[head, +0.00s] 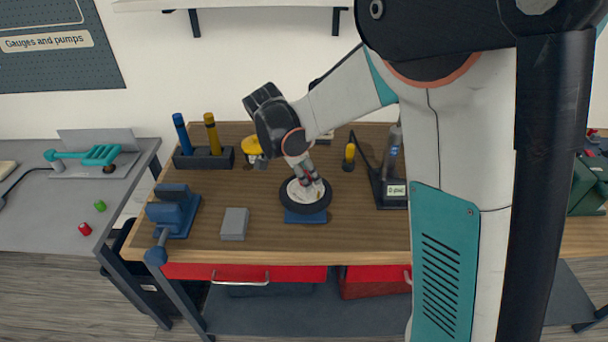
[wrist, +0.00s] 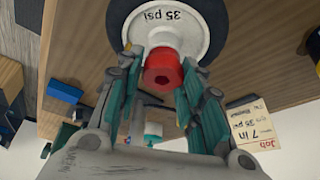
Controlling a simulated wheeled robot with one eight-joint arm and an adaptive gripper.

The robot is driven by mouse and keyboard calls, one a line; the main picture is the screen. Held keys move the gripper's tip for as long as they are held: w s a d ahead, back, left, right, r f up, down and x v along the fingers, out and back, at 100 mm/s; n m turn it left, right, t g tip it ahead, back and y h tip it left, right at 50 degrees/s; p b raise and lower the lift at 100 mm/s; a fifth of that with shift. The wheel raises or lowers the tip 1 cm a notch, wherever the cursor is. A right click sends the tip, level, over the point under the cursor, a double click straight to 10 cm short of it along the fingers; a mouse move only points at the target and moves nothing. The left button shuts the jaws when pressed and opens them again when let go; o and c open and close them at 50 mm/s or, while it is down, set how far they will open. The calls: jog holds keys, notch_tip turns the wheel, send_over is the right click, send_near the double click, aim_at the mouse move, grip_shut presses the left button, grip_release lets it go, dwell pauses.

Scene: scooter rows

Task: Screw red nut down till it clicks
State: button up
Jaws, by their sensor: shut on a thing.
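The red nut (wrist: 163,75) sits between my gripper's fingertips in the wrist view, at the centre of a wheel's white hub (wrist: 178,38) marked "35 psi". My gripper (wrist: 160,70) is shut on the nut, one finger on each side. In the head view my gripper (head: 306,180) reaches down onto the wheel (head: 288,206), which lies flat on a blue stand (head: 305,217) on the wooden bench. The fingers mostly hide the nut there. The thread under the nut is hidden, so how far down it sits cannot be told.
A blue vise (head: 174,213) and a grey block (head: 234,223) stand left of the wheel. A black device (head: 390,185) stands to its right. Another red nut (head: 85,229) and a green nut (head: 100,205) lie on the grey table. A job card (wrist: 252,125) shows in the wrist view.

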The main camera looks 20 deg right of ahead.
jog(key=m, duration=0.1)
jog(key=m+g, duration=0.1)
jog(key=m, duration=0.1)
jog(key=shift+s+d+m+g, duration=0.2)
jog(key=shift+s+m+g, duration=0.05)
jog(key=shift+m+g, duration=0.05)
jog(key=o, duration=0.8)
jog(key=shift+s, duration=0.1)
jog(key=o, duration=0.3)
jog(key=shift+s+a, duration=0.1)
jog(key=shift+s, duration=0.05)
jog(key=shift+o, duration=0.2)
jog(key=v, duration=1.2)
